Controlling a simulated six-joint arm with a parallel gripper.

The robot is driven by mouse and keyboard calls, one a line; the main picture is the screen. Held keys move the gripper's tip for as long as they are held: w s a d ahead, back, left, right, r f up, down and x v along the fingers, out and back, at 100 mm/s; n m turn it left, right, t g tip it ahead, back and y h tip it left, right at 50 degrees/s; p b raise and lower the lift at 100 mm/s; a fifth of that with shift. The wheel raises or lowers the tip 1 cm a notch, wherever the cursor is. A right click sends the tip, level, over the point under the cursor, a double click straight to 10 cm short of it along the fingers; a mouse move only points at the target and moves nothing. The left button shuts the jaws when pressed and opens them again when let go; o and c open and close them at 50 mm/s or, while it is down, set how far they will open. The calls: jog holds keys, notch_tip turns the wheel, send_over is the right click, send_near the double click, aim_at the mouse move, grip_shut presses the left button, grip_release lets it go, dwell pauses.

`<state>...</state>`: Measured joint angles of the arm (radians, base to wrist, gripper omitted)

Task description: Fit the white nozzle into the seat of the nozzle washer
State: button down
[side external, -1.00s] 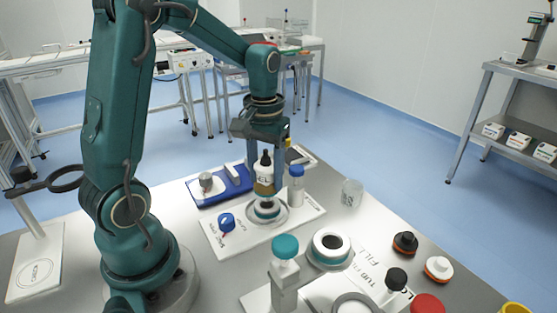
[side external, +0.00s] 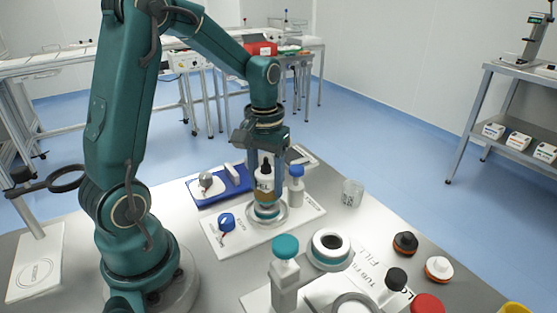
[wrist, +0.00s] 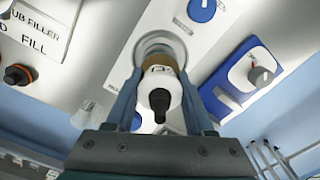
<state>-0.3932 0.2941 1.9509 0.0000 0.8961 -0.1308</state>
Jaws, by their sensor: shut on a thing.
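My gripper (side external: 266,190) is shut on a small bottle (side external: 265,182) with a white label, amber lower part and black dropper top. The bottle is upright over a round grey seat (side external: 282,215) on a white plate (side external: 232,242) with a blue knob. In the wrist view the bottle (wrist: 158,83) stands between both fingers, in line with the seat (wrist: 165,41); whether it touches the bottom I cannot tell. A white-topped piece with an orange and black base (side external: 438,268) at the right may be the white nozzle. I cannot tell which station is the nozzle washer.
A white bottle with a blue cap (side external: 296,184) stands close right of my gripper. A teal-topped post (side external: 285,248), a ring-shaped station (side external: 330,262), a black-topped piece (side external: 405,242) and a clear cup (side external: 352,193) stand rightward.

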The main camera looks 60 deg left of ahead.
aim_at(266, 172)
jog(key=shift+f, duration=1)
dwell(0.4)
jog(key=shift+c, duration=0.9)
grip_release()
jog(key=shift+r, duration=2.6)
